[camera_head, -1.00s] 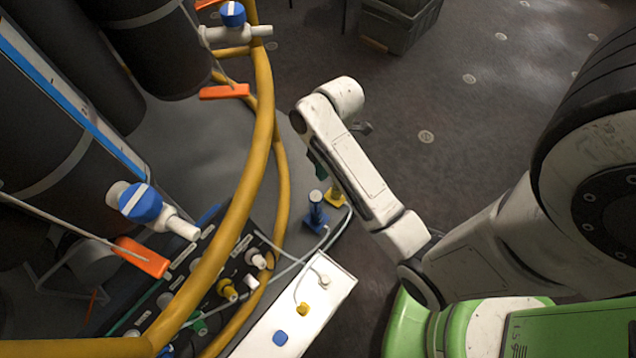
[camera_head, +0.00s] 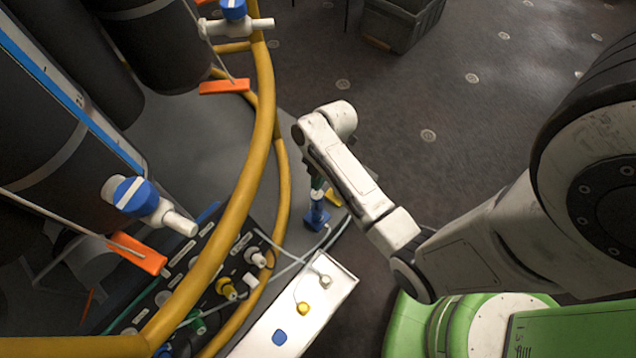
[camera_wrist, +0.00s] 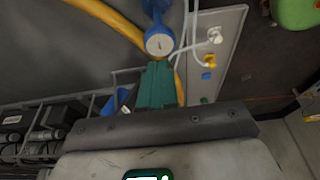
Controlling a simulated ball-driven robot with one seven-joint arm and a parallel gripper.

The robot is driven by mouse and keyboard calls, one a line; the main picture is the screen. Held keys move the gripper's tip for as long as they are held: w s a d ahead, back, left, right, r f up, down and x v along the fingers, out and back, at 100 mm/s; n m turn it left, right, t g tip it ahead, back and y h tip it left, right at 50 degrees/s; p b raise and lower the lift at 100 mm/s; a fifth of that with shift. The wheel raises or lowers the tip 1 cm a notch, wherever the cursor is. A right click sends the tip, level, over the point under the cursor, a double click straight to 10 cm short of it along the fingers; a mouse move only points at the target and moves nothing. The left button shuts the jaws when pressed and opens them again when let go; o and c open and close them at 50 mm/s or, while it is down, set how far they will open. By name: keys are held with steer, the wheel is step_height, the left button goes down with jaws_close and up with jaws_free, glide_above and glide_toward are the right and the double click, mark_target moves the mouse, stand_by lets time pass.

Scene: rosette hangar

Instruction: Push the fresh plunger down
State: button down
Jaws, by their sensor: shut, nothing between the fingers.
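A blue plunger (camera_head: 317,212) with a pale top stands upright on the grey deck, beside the white panel. In the wrist view its round pale top (camera_wrist: 159,44) faces the camera with blue around it. A yellow plunger (camera_head: 334,198) stands just right of it, partly hidden by my arm. No label shows which is the fresh one. My gripper (camera_wrist: 160,66) has green fingers, shut and empty, at the near edge of the blue plunger's top. In the head view my gripper (camera_head: 317,183) is just above that top. I cannot tell whether they touch.
A thick yellow hose (camera_head: 265,120) curves left of the plunger. A white panel (camera_head: 318,310) with coloured knobs and thin tubes lies in front. A black fitting panel (camera_head: 205,265) and dark tanks (camera_head: 60,150) fill the left.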

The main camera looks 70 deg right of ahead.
mark_target(318, 198)
steer(key=shift+f, duration=1.7)
step_height(318, 198, down, 8)
steer(key=b, duration=0.4)
steer(key=shift+r+b, duration=0.2)
steer(key=shift+b, duration=0.2)
steer(key=shift+s+f, duration=0.1)
steer(key=shift+f, duration=0.05)
